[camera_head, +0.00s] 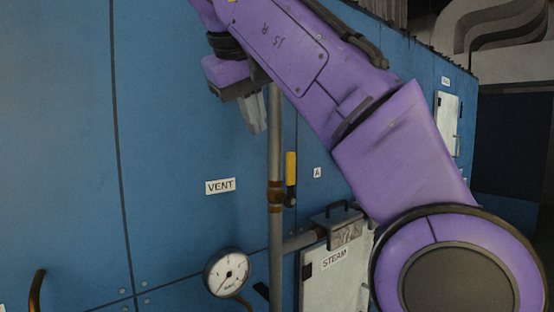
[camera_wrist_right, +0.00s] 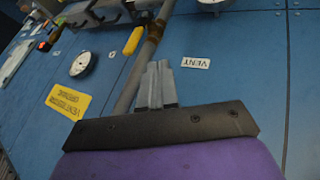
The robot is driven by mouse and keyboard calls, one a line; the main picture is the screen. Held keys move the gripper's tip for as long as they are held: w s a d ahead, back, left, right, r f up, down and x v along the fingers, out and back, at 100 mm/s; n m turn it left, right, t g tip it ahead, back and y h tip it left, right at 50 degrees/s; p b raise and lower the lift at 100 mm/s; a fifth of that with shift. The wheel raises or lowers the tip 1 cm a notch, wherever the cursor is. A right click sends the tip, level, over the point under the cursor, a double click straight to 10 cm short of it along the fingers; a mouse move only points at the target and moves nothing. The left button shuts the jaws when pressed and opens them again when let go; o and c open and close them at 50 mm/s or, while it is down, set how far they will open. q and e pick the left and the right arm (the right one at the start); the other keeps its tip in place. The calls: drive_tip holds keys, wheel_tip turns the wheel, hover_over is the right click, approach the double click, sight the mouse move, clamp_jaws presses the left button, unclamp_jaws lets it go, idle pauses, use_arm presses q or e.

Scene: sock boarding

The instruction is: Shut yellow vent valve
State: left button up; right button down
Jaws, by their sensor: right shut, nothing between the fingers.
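The yellow vent valve handle (camera_head: 291,168) stands upright, close beside and roughly parallel to the vertical pipe (camera_head: 275,150). Its lower end is dark. It also shows in the wrist view (camera_wrist_right: 133,41), past my fingertips and beside the pipe. A VENT label (camera_head: 220,186) is on the blue wall left of the pipe. My right gripper (camera_head: 257,128) is shut and empty, pointing down in the head view, above and left of the handle and apart from it. Its closed fingers (camera_wrist_right: 157,66) also show in the wrist view. My left gripper is out of view.
A round gauge (camera_head: 227,272) is low, left of the pipe. A STEAM-labelled pale panel (camera_head: 335,275) with a dark handle above it stands to the right. A yellow sign (camera_wrist_right: 68,101) is on the wall in the wrist view. The wall left of the VENT label is mostly bare.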

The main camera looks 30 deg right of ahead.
drive_tip(key=b, duration=0.4)
approach(291, 179)
drive_tip(key=w+f, duration=0.3)
drive_tip(key=shift+w+d+f, duration=0.25)
drive_tip(key=shift+d+f, duration=0.05)
drive_tip(key=shift+d, duration=0.05)
drive_tip(key=shift+s+d, duration=0.1)
drive_tip(key=shift+d, duration=0.2)
drive_tip(key=shift+a, duration=0.1)
